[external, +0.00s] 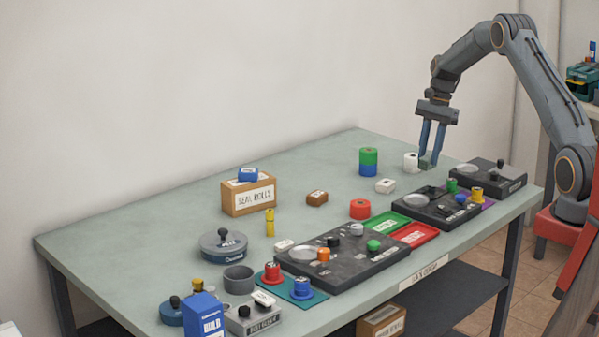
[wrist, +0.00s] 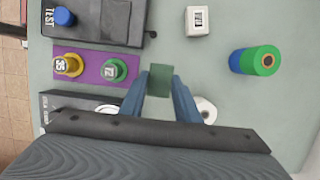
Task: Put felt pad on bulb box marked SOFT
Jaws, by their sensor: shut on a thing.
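My gripper (external: 430,153) points down over the right far part of the table, and also shows in the wrist view (wrist: 160,88). It is shut on a small dark green block, likely the felt pad (wrist: 160,78); the pad shows at the fingertips in the external view (external: 427,163). The pad is low, at or just above the tabletop; I cannot tell if it touches. A blue box lettered BULB (external: 203,316) stands upright at the table's near left corner, far from my gripper. I cannot read SOFT on it.
A white roll (external: 410,161) stands close beside my gripper. A green and blue cylinder (external: 368,162) and a white block (external: 385,186) are nearby. Dark trays (external: 345,252) line the front edge. A cardboard box (external: 248,202) stands mid-left. The table's back left is clear.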

